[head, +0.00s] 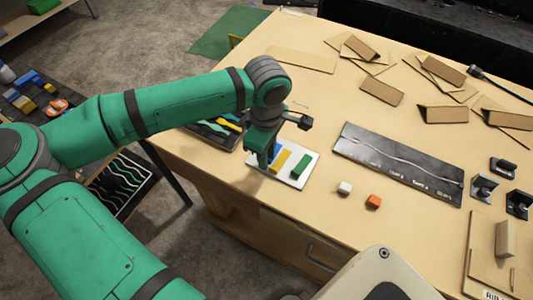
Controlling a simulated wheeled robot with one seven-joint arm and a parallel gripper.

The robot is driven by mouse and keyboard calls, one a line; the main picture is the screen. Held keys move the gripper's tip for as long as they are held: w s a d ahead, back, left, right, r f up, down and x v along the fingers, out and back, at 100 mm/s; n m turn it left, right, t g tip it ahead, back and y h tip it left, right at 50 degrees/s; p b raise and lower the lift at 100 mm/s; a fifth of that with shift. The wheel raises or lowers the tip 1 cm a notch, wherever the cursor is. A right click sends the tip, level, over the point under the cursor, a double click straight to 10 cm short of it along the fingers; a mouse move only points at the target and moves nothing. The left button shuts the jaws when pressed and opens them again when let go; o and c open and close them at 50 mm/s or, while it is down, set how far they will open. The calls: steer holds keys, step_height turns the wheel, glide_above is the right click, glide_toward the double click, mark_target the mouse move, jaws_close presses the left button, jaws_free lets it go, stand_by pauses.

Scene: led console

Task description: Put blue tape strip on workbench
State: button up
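The workbench (310,105) is a light wooden table across the middle and right of the head view. A white plate (300,180) lies near its front left edge. On the plate are a yellow strip (280,161), a green strip (302,166) and, at the left, a blue strip (273,153), mostly hidden by my gripper. My gripper (267,165) points down over the plate's left part, at the blue strip. I cannot tell whether its fingers are open or closed on the strip, or whether the strip touches the plate.
A dark tray (207,141) with coloured pieces sits left of my gripper. A white cube (345,188) and an orange cube (373,201) stand right of the plate, before a long black panel (400,163). Cardboard pieces (381,91) lie behind. Bare tabletop shows between plate and cardboard.

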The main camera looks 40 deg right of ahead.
steer(key=shift+r, duration=0.1)
step_height(320, 180, up, 12)
stand_by(0.6)
steer(key=shift+r, duration=0.1)
